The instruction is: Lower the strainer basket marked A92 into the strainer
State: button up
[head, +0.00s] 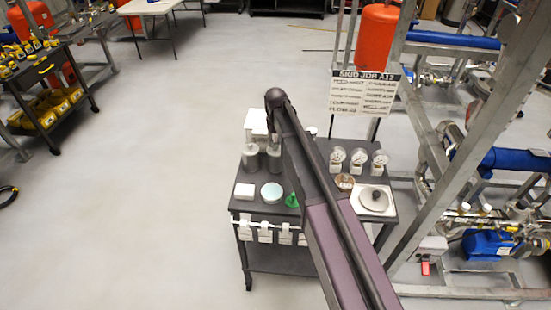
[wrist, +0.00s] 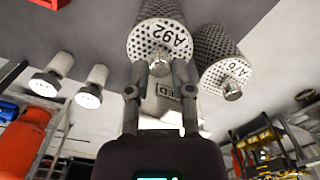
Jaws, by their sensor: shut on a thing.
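In the wrist view the strainer basket marked A92 (wrist: 160,33) is a pale perforated cylinder with a metal knob on its marked end. My gripper (wrist: 160,72) is closed at this knob, with a finger on either side. A second, similar basket (wrist: 222,62) stands to its right, its mark starting with A and not fully readable. In the head view two grey cylinders (head: 250,157) stand at the cart's left; my arm covers the middle of the cart and hides my gripper. I cannot tell for certain which item is the strainer.
The dark cart (head: 262,257) carries white-faced gauges (head: 337,158), a teal disc (head: 271,192) and a pale plate with a black-knobbed round piece (head: 374,199). The metal skid frame (head: 433,150) and a sign (head: 363,93) stand close at right.

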jog(key=shift+r+p, duration=1.6)
jog(key=shift+r, duration=0.1)
jog(key=shift+s, duration=0.1)
